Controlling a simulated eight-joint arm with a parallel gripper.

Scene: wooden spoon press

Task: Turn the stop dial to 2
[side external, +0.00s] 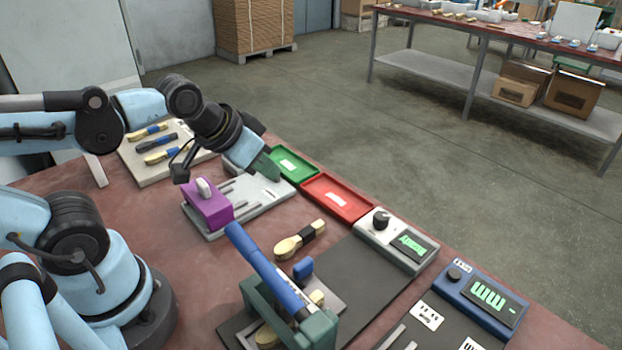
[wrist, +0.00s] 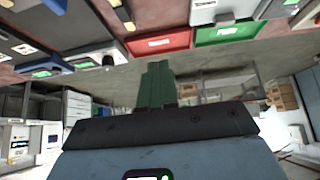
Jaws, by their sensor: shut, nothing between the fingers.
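A grey control box (side external: 400,252) with a dark round dial (side external: 381,219) and a lit green display stands on the bench right of the red tray. A blue box (side external: 478,303) with a small dark knob (side external: 454,274) and a green readout stands nearer the front right. I cannot read the dial's setting or tell which knob is the stop dial. My gripper (side external: 265,168) is above the bench's back edge, left of both boxes and apart from them. In the wrist view its green fingers (wrist: 157,84) are together and empty.
A green press (side external: 318,330) with a blue lever (side external: 265,268) stands in front. A purple block fixture (side external: 207,205), green tray (side external: 290,166) and red tray (side external: 336,198) lie around my gripper. A wooden spoon (side external: 300,239) lies mid-bench.

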